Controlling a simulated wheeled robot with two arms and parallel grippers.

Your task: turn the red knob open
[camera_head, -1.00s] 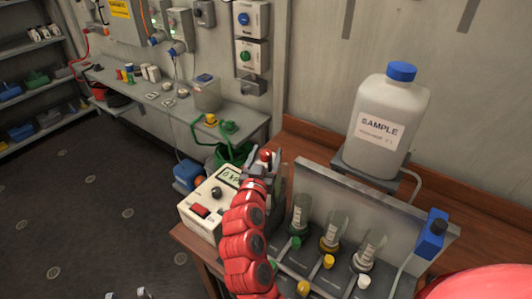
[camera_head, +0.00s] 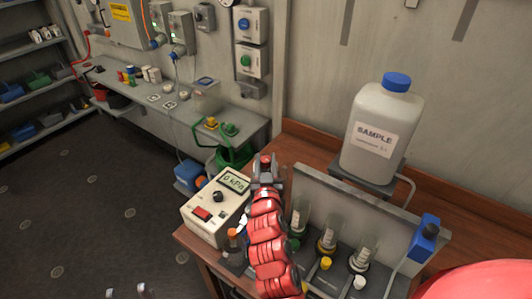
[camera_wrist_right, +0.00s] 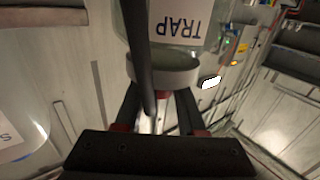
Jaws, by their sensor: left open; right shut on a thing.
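My right gripper (camera_head: 265,168) stands above the left end of the bottle rack, with its red arm below it. A bit of red, which I take for the red knob (camera_head: 265,159), shows between its fingertips; the rest is hidden by the fingers. In the right wrist view the fingers (camera_wrist_right: 158,105) come close together below the white collar (camera_wrist_right: 165,70) of an inverted-looking jar labelled TRAP (camera_wrist_right: 180,28). What lies between them is not clear there. My left gripper (camera_head: 127,292) shows only as two small tips at the bottom edge, apart and empty.
A meter reading about 0 kPa (camera_head: 216,207) stands left of the rack. A SAMPLE bottle (camera_head: 378,130) stands behind right. The floor at left is clear.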

